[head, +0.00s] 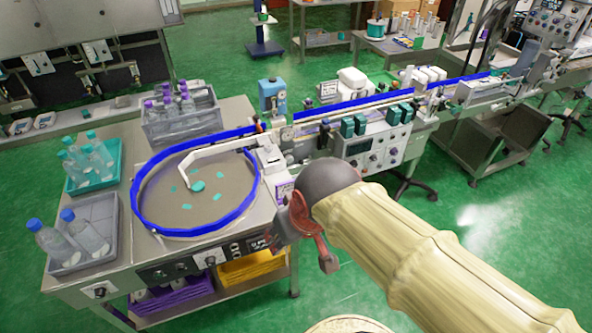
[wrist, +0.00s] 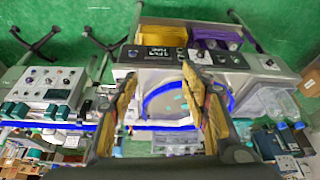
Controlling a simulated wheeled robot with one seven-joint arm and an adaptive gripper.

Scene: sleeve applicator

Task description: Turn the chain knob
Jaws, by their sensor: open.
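The bottle-feeding table carries a round turntable (head: 195,190) with a blue rim. Its front edge holds a dark control panel (head: 235,247) with small knobs and switches; the panel also shows in the wrist view (wrist: 152,53), with a display. The labels are too small to read, so I cannot tell which knob is the chain knob. My gripper (head: 300,254) is in front of the table's right front corner and hides part of it. In the wrist view its two fingers (wrist: 159,72) stand apart with nothing between them, the panel and turntable beyond.
Trays of capped bottles (head: 92,158) stand on the table's left side. A conveyor (head: 350,105) with blue rails runs back right, above a white control box (head: 375,145) with dials. Yellow and purple crates (head: 258,266) sit under the table. Green floor is open at right.

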